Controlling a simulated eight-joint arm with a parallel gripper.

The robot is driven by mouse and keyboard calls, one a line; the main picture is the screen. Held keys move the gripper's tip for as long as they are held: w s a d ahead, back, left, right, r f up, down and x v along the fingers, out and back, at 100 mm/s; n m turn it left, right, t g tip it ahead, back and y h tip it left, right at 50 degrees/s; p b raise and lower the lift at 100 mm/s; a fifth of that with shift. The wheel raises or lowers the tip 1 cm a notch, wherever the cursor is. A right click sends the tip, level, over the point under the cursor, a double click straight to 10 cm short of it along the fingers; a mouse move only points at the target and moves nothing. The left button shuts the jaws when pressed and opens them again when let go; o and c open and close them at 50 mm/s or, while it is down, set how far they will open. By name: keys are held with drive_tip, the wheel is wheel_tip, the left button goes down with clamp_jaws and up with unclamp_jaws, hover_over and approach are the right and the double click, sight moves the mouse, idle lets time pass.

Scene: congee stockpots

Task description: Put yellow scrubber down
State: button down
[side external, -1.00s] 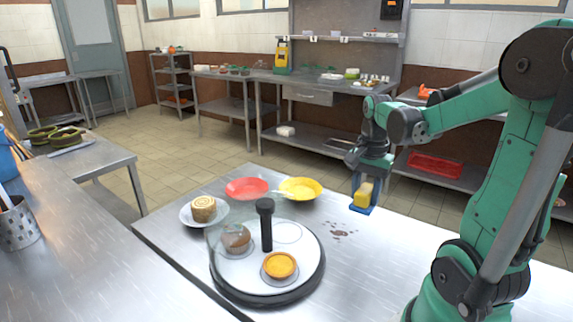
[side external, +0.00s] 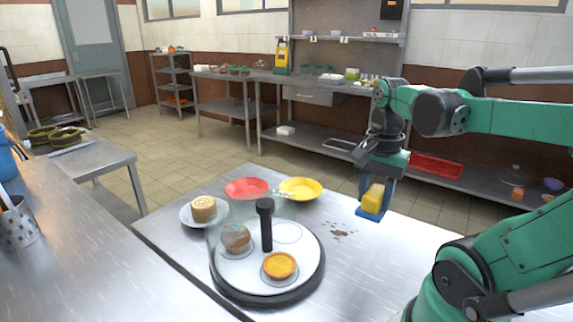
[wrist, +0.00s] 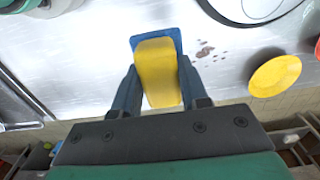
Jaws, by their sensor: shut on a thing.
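The yellow scrubber (side external: 373,198) has a yellow body and a blue base. My gripper (side external: 376,190) is shut on its yellow body and holds it with the blue base down near the back right edge of the steel table (side external: 385,262). In the wrist view, the scrubber (wrist: 158,72) sits between the two fingers of my gripper (wrist: 160,92). I cannot tell whether its base touches the table. A patch of brown crumbs (side external: 342,233) lies on the table to the left of the scrubber.
A round stand (side external: 318,275) with a black post (side external: 265,225) holds pastries. A red plate (side external: 246,188), a yellow plate (side external: 300,189) and a white plate with a rolled cake (side external: 203,209) lie behind it.

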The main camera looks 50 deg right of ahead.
drive_tip(key=shift+f, duration=6.7)
drive_tip(key=shift+c, duration=2.3)
unclamp_jaws()
drive_tip(key=shift+r, duration=0.15)
wheel_tip(320, 180, up, 11)
drive_tip(key=shift+r, duration=0.2)
drive_tip(key=shift+w+a+r, duration=0.1)
drive_tip(key=w+a+n+t, duration=0.2)
drive_tip(key=w+a+n, duration=0.1)
drive_tip(key=n, duration=0.3)
drive_tip(key=w+a+n+t, duration=0.2)
drive_tip(key=w+a+n, duration=0.1)
drive_tip(key=a+n, duration=0.2)
drive_tip(key=w+a+n+t, duration=0.3)
drive_tip(key=w+a+n, duration=0.1)
drive_tip(key=n, duration=0.3)
drive_tip(key=shift+a+r, duration=0.25)
drive_tip(key=shift+a, duration=0.05)
